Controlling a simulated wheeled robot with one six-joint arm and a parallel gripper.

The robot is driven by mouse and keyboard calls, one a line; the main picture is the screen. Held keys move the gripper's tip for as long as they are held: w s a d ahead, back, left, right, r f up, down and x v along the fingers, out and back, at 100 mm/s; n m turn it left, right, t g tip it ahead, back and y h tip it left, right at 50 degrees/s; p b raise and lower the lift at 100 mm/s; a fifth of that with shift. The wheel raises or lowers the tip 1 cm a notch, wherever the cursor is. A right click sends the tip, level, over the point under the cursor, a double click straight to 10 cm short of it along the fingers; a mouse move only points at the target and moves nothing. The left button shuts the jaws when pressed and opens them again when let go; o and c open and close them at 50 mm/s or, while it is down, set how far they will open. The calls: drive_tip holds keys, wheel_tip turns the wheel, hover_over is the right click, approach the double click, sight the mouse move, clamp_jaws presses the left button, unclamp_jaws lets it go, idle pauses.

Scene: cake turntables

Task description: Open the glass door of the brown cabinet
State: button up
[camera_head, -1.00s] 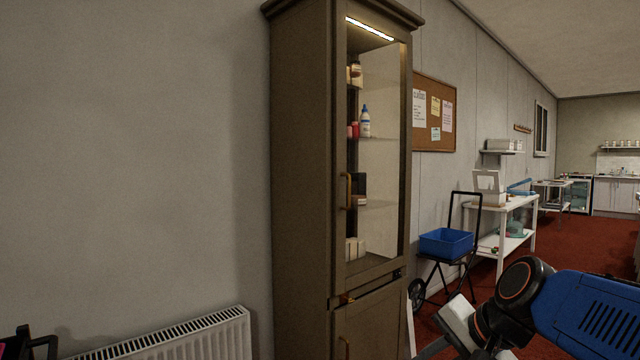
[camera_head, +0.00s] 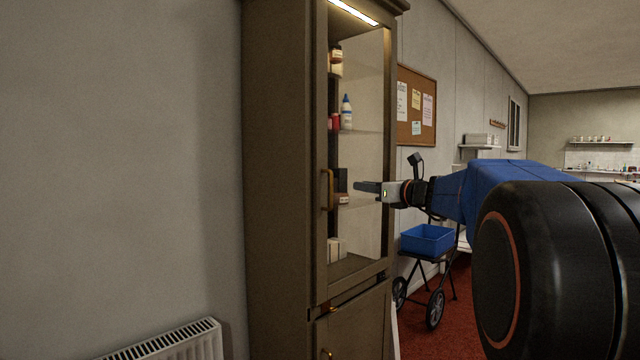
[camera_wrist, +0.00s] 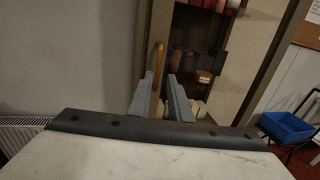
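The brown cabinet (camera_head: 278,180) is tall and stands against the wall. Its glass door (camera_head: 365,150) looks shut, with a vertical brass handle (camera_head: 328,190) on the left side of its frame. My gripper (camera_head: 362,187) is level with the handle and just right of it in the head view, in front of the glass. In the wrist view my gripper (camera_wrist: 162,80) is open and empty, its two fingers apart. There the handle (camera_wrist: 158,58) shows ahead, between the fingertips in the picture; no contact is visible. Bottles and boxes stand on the shelves behind the glass.
A lower door with its own handle (camera_head: 327,353) is below the glass door. A white radiator (camera_head: 175,343) is on the wall at left. A blue bin (camera_head: 427,239) on a wheeled black cart stands right of the cabinet.

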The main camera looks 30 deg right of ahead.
sight(332, 182)
drive_tip(key=w+a, duration=0.1)
drive_tip(key=w, duration=1)
drive_tip(key=w+a, duration=0.1)
drive_tip(key=w, duration=0.4)
drive_tip(key=shift+w+a, duration=0.25)
drive_tip(key=shift+a, duration=0.05)
clamp_jaws()
